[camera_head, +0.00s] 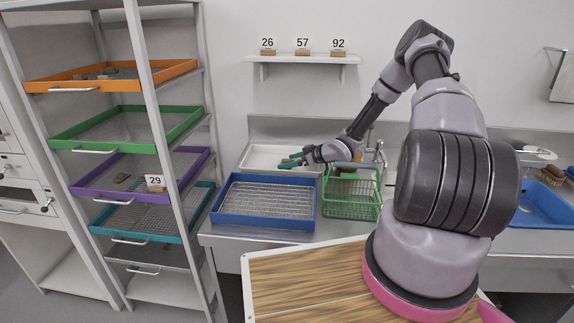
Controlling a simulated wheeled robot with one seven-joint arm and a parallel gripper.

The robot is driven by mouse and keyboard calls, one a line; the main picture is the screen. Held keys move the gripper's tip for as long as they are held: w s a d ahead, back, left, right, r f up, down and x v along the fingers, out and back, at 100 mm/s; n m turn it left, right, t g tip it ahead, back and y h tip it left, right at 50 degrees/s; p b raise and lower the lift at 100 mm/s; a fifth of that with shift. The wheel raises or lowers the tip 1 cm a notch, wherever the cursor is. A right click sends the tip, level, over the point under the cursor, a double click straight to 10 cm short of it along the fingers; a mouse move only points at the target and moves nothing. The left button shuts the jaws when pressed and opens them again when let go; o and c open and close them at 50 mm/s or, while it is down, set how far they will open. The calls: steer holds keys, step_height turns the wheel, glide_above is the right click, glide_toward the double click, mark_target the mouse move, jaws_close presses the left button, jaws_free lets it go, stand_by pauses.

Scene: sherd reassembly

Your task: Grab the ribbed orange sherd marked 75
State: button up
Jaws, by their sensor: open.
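My gripper (290,160) is above the white tray (257,158) at the back of the steel counter, pointing left. Its fingers are open, with teal parts at the tip. A small orange-brown patch shows by the fingers, too small to identify as a sherd. I cannot make out a ribbed orange sherd or a mark 75 anywhere in view. Part of the tray is hidden behind the gripper.
A blue tray with a mesh bottom (222,215) and a green wire basket (352,209) stand in front. A rack with coloured drawers (110,90) is at left; one bears the tag 29 (155,181). A wall shelf (303,59) holds tags 26, 57 and 92.

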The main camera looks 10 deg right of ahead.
steer(key=c, duration=1.3)
steer(key=shift+r, duration=0.15)
